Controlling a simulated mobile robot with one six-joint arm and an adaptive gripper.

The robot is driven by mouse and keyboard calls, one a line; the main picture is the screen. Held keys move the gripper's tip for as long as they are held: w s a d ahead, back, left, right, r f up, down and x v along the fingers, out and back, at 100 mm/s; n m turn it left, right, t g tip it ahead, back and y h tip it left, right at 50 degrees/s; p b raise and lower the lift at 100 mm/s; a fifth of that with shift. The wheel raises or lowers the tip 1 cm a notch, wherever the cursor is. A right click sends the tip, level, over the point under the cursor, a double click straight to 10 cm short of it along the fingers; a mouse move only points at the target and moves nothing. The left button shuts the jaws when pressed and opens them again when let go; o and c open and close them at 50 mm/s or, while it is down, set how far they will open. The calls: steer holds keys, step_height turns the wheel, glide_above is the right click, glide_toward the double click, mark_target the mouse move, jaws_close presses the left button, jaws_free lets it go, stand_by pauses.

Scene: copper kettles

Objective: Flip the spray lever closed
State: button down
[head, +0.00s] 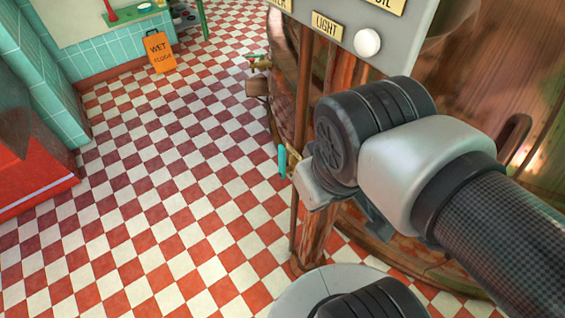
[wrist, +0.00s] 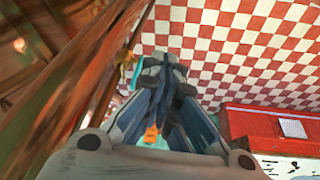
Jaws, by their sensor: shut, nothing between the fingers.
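The spray lever looks to be the teal handle (head: 282,160) beside a brass fitting (head: 293,160) on a thin pipe at the copper kettle's side. The handle hangs roughly upright. In the wrist view, the brass fitting (wrist: 127,58) shows just left of my fingertips, with a little teal beside it. My gripper (wrist: 164,70) is shut and empty, its fingertips together. It looks close to the fitting, but I cannot tell whether it touches the lever. In the head view, my wrist hides most of the gripper.
The large copper kettle (head: 475,75) fills the right side. A grey panel with a LIGHT label (head: 327,25) and a white knob (head: 367,43) hangs above my wrist. An orange wet floor sign (head: 160,52) stands far off. The checkered floor (head: 150,200) at left is clear.

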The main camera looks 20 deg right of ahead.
mark_target(282, 163)
steer(key=w+a+f+m+t+h+p, duration=0.1)
steer(key=w+f+m+t+h, duration=0.1)
steer(key=w+f+m+h, duration=0.2)
steer(key=w+a+f+m+t+h+p, duration=0.2)
steer(key=w+f+m+h, duration=0.2)
steer(key=f+m, duration=0.7)
steer(key=w+a+f+m+t+h+p, duration=0.1)
steer(key=w+f+m+h, duration=0.3)
steer(key=m, duration=1.2)
step_height(282, 163, down, 4)
steer(key=t+h+p, duration=0.1)
steer(key=h, duration=0.1)
steer(key=shift+a+f+h, duration=0.15)
steer(key=shift+a+h, duration=0.1)
steer(key=shift+h, duration=0.15)
steer(key=shift+w+d, duration=0.1)
steer(key=w+d+b, duration=0.1)
steer(key=w+d, duration=0.6)
steer(key=w, duration=0.2)
steer(key=shift+b, duration=0.4)
